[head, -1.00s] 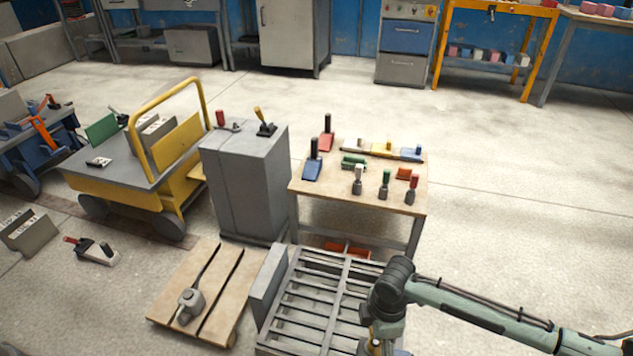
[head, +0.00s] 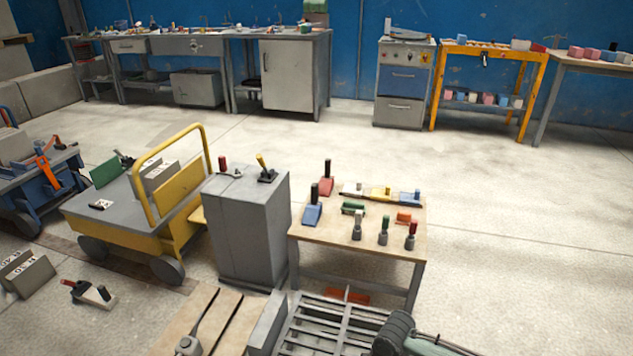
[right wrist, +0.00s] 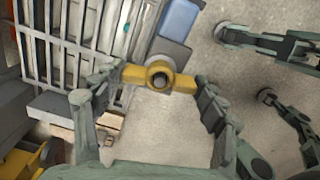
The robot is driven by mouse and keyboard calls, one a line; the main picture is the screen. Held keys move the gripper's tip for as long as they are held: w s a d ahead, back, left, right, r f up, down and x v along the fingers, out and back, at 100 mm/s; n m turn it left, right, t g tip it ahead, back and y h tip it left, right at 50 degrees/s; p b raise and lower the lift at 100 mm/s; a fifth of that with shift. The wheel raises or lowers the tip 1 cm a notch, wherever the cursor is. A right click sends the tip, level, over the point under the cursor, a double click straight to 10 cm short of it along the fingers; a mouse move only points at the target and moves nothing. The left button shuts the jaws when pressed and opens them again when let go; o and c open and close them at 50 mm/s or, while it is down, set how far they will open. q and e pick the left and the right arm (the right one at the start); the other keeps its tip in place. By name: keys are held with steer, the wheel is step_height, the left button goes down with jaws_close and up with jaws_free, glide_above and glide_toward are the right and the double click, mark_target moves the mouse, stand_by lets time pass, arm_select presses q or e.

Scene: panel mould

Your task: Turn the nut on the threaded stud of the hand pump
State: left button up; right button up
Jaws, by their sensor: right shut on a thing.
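The yellow winged nut (right wrist: 182,84) is in the middle of the right wrist view, with a round ring at its centre. The end of the threaded stud (right wrist: 160,80) shows as a dark round spot inside the ring. My right gripper (right wrist: 161,77) is shut on the nut, one finger at each wing end. A blue block (right wrist: 180,18) on a grey part is just beyond the nut; I cannot tell whether it belongs to the pump. My left gripper is not in view.
A grey slatted rack (head: 325,325) is at the bottom of the head view; its slats also show in the right wrist view (right wrist: 60,45). Behind it stand a small table (head: 345,240) with handled items and a grey cabinet (head: 245,230). Open floor (head: 520,260) is to the right.

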steer(key=shift+m, duration=0.4)
steer(key=shift+f, duration=0.1)
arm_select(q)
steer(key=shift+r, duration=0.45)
arm_select(e)
steer(key=m, duration=0.2)
steer(key=shift+s+a+m, duration=0.1)
steer(key=shift+m, duration=0.8)
steer(key=m, duration=0.3)
steer(key=shift+m, duration=0.3)
